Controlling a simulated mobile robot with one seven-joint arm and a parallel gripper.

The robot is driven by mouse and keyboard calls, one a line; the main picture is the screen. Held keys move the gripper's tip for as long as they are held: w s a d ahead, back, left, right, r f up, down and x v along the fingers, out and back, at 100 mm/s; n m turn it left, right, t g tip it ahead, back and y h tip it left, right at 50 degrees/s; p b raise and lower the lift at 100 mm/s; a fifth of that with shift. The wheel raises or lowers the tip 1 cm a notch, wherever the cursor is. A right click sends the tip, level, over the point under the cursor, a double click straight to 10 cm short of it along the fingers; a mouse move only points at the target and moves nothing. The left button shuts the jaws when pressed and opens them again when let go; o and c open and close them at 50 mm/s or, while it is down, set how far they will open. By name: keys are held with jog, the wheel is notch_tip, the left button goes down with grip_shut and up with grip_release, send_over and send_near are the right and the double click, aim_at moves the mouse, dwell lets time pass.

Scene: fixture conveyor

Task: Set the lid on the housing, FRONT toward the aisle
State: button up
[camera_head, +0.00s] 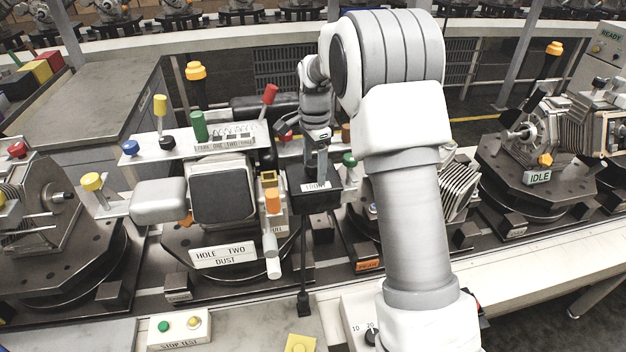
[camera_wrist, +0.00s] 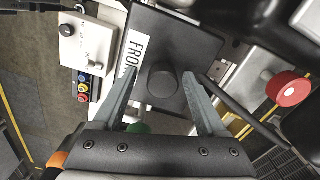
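The lid (camera_head: 316,197) is a black square piece with a white FRONT label, right of the middle fixture in the head view. The label is on the side toward the bottom of that picture. In the wrist view the lid (camera_wrist: 195,50) shows a round black knob (camera_wrist: 163,82), with the label along its left edge. My gripper (camera_wrist: 160,85) is open, its fingers on either side of the knob with gaps. In the head view my gripper (camera_head: 317,160) is above the lid. A pale block with a dark square top (camera_head: 223,195) may be the housing; I cannot tell for sure.
A thin black post (camera_head: 303,270) stands below the lid. Colored knobs and a red-topped lever (camera_head: 269,95) rise nearby. A button box (camera_head: 180,326) is in front.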

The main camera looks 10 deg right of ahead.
aim_at(315, 163)
notch_tip(315, 163, up, 17)
jog(key=s+r+n+t, duration=0.1)
jog(key=s+r+n, duration=0.35)
jog(key=s, duration=0.35)
jog(key=s+f+n+t, duration=0.2)
jog(key=s+n, duration=0.3)
jog(key=s, duration=0.7)
jog(key=s+f+n+t, duration=0.2)
jog(key=s+f+n, duration=0.3)
jog(key=s, duration=0.7)
jog(key=shift+s+f+t+b, duration=0.15)
jog(key=shift+t+b, duration=0.15)
jog(key=shift+b, duration=0.15)
